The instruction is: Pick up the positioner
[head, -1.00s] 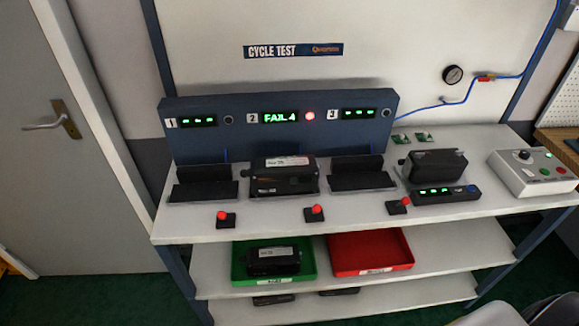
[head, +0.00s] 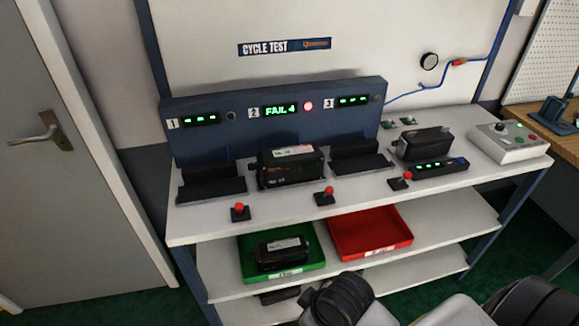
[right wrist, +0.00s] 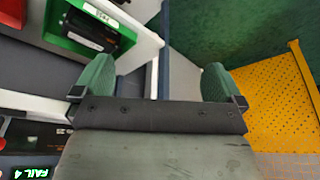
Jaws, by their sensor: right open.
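A black positioner with a white label (head: 291,167) sits in the middle station of the blue test panel, under the green "FAIL 4" display and a lit red lamp. A second black positioner (head: 279,254) lies in the green tray (head: 313,261) on the shelf below. My right gripper (right wrist: 157,78) is open, with two green-padded fingers apart and nothing between them. In the right wrist view the green tray (right wrist: 62,42) with its positioner (right wrist: 98,28) is at upper left, and the station positioner (right wrist: 28,132) is at lower left, partly cut off. My left gripper is not visible.
Stations 1 (head: 212,184) and 3 (head: 361,159) hold empty black cradles. Red-topped switches (head: 325,196) line the front edge. A red tray (head: 399,232) is empty. A dark unit (head: 424,143) and a control box (head: 508,142) stand at the right.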

